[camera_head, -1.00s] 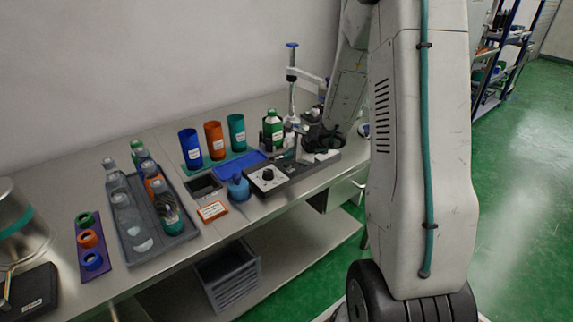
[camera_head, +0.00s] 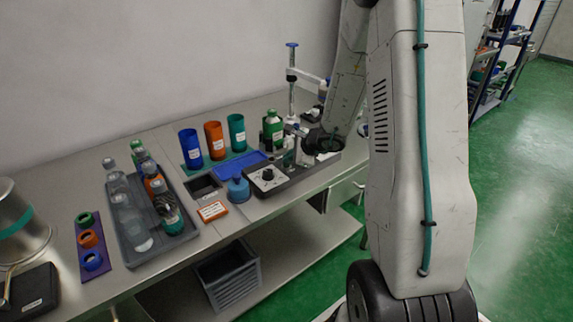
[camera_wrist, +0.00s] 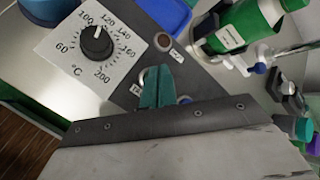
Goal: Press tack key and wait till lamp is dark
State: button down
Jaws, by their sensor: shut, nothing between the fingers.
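The applicator's dark control panel (camera_head: 254,190) sits on the bench, with a white dial plate (camera_wrist: 70,48) and black knob (camera_wrist: 97,42) marked in °C. A small round brown lamp (camera_wrist: 163,41) beside the dial looks unlit, with a white label next to it. My gripper (camera_wrist: 158,72) has its teal fingers together, empty, over the panel. A label starting "TA" (camera_wrist: 136,89) is partly covered by the fingers, and the tack key is not clearly seen; contact cannot be told.
A green bottle (camera_head: 273,131) stands behind the panel, also in the wrist view (camera_wrist: 240,27). A blue tray (camera_head: 241,165), a blue squat bottle (camera_head: 238,189) and coloured cups (camera_head: 214,141) are nearby. A grey bottle tray (camera_head: 135,263) lies left. A post with a clamp (camera_head: 292,95) stands behind.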

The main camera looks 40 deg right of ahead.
aim_at(289, 165)
jog(key=shift+f, duration=0.4)
dwell(0.3)
jog(key=shift+r, duration=0.8)
jog(key=shift+r, duration=2.5)
dwell(3.9)
